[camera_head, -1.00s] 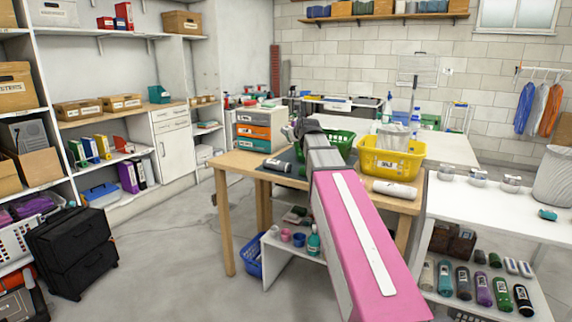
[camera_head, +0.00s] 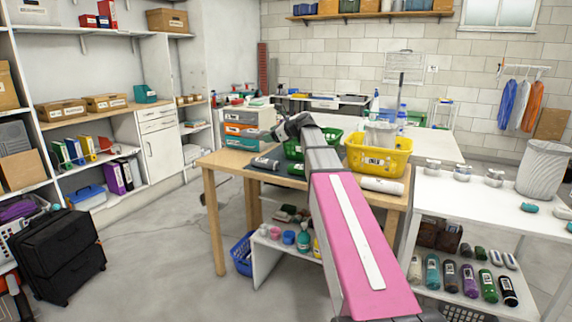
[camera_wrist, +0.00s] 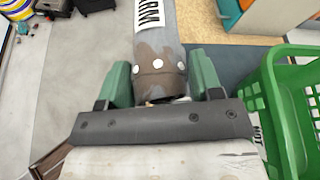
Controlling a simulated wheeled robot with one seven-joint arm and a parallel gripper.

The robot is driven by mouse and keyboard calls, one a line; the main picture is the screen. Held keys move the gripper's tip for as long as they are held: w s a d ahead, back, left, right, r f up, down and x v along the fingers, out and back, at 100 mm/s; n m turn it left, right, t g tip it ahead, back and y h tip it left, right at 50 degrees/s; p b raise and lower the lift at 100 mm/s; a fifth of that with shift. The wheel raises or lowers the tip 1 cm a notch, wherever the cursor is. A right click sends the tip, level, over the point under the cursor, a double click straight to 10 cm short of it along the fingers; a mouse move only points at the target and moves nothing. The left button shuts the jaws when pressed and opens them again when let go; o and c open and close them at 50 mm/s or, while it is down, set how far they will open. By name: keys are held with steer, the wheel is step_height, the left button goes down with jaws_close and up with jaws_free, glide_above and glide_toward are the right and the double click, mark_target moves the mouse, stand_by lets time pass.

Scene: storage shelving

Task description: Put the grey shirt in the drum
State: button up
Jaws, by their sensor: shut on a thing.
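My gripper (camera_wrist: 165,90) has green fingers and is shut on the grey shirt (camera_wrist: 160,40), a grey roll with a white label and a brown patch with pale dots at the gripped end. In the head view a dark grey labelled roll (camera_head: 265,163) shows at the left of the wooden table; I cannot tell for certain that it is the held one. My arm hides most of the grip there. A pale ribbed drum (camera_head: 545,168) stands on the white table at the right, well apart from my gripper.
A green basket (camera_wrist: 290,110) is close on the right of my gripper. A yellow basket (camera_head: 378,155) and a white roll (camera_head: 380,185) are on the wooden table (camera_head: 225,162). Small jars (camera_head: 462,173) stand before the drum on the white table (camera_head: 455,205).

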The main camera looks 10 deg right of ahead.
glide_above(298, 165)
steer(key=f, duration=0.7)
steer(key=shift+w+d, duration=0.15)
steer(key=shift+w, duration=0.05)
steer(key=shift+f, duration=1.8)
steer(key=o, duration=1)
steer(key=shift+f, duration=0.1)
steer(key=shift+f, duration=0.15)
